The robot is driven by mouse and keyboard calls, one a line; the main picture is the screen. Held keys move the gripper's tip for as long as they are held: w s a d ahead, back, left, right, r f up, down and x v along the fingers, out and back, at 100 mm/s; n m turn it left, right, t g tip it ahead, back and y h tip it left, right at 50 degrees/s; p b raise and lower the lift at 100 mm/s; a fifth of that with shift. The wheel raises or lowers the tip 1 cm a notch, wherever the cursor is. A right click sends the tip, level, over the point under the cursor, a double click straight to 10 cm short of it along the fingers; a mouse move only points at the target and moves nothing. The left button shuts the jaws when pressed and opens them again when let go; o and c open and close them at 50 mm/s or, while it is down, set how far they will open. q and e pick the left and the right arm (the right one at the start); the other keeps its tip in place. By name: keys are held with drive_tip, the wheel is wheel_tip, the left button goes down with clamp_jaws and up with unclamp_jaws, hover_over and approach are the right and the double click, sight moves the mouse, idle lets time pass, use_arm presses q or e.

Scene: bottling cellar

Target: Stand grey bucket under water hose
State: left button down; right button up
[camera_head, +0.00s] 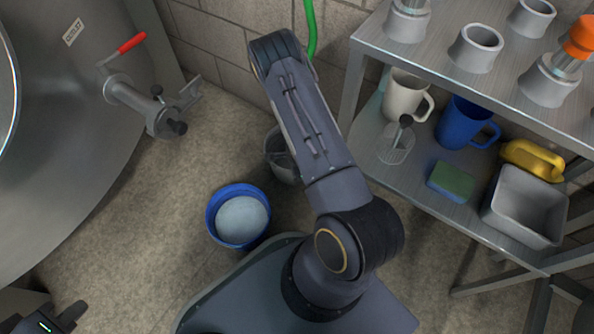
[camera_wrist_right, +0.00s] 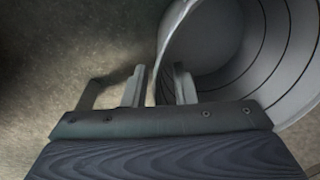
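The grey bucket (camera_head: 279,158) stands on the floor near the wall, partly hidden behind my right arm in the head view. In the right wrist view the bucket (camera_wrist_right: 222,45) fills the upper right, its ringed inside showing. My right gripper (camera_wrist_right: 160,88) is open, its fingers on either side of the bucket's rim and wall, with a gap left between them. It is hidden in the head view. The green water hose (camera_head: 311,30) hangs at the wall behind the arm; its lower end is hidden. My left gripper (camera_head: 68,318) is at the bottom left edge, partly cut off.
A blue bucket (camera_head: 212,226) with pale contents stands left of the grey one. A steel tank (camera_head: 60,150) with a red-handled valve (camera_head: 130,44) is at left. A metal shelf (camera_head: 393,177) with jugs, a sponge and a tub is at right. Floor between tank and buckets is clear.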

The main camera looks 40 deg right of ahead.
wheel_tip(320, 180, up, 11)
drive_tip(key=s+p, duration=0.1)
drive_tip(key=p, duration=0.3)
drive_tip(key=shift+a, duration=0.3)
